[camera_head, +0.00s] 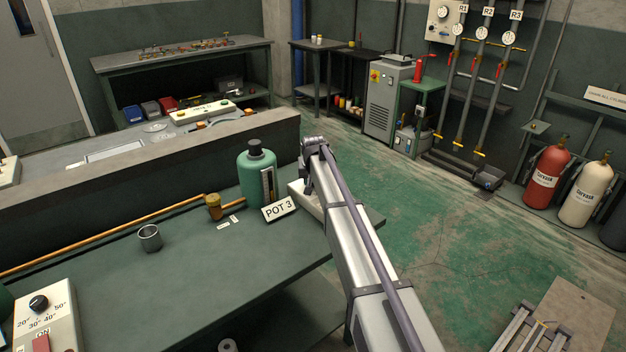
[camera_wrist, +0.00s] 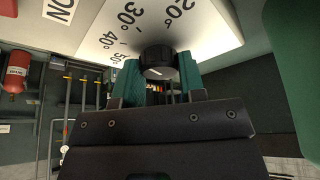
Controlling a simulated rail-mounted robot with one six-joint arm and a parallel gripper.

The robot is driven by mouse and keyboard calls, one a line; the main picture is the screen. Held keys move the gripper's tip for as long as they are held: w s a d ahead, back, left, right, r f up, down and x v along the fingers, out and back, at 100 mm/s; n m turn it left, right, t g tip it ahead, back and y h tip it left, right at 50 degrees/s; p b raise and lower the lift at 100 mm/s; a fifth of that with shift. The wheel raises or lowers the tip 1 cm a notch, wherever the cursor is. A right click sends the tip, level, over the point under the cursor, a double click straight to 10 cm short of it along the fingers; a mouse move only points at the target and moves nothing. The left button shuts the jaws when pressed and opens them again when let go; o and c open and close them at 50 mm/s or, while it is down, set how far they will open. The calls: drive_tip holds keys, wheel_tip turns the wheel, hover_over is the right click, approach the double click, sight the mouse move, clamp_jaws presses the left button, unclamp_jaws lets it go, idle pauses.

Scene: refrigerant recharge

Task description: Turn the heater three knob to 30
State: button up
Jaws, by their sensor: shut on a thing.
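In the wrist view the heater three panel (camera_wrist: 185,35) is a white face marked 20°, 30°, 40° and 50°. Its black knob (camera_wrist: 157,58) sits between the green fingers of my gripper (camera_wrist: 158,74), which is shut on it. A short white mark shows on the knob; I cannot tell which number it points to. In the head view the white heater (camera_head: 296,187) shows only partly beside the POT 3 sign (camera_head: 279,209) and the green pot (camera_head: 256,175). My arm covers the rest of the heater and hides my gripper there.
Another heater (camera_head: 58,318) with a black knob and red switch stands at the bottom left. A metal cup (camera_head: 149,238) and a brass fitting (camera_head: 213,207) stand on the dark green bench (camera_head: 190,275). A low wall (camera_head: 200,145) runs behind the pot.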

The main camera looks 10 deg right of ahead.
drive_tip(key=shift+m, duration=0.5)
drive_tip(key=shift+h, duration=0.3)
drive_tip(key=o, duration=0.9)
drive_tip(key=shift+r, duration=0.1)
drive_tip(key=p+v, duration=1)
drive_tip(key=shift+s+r, duration=0.1)
drive_tip(key=shift+r, duration=0.15)
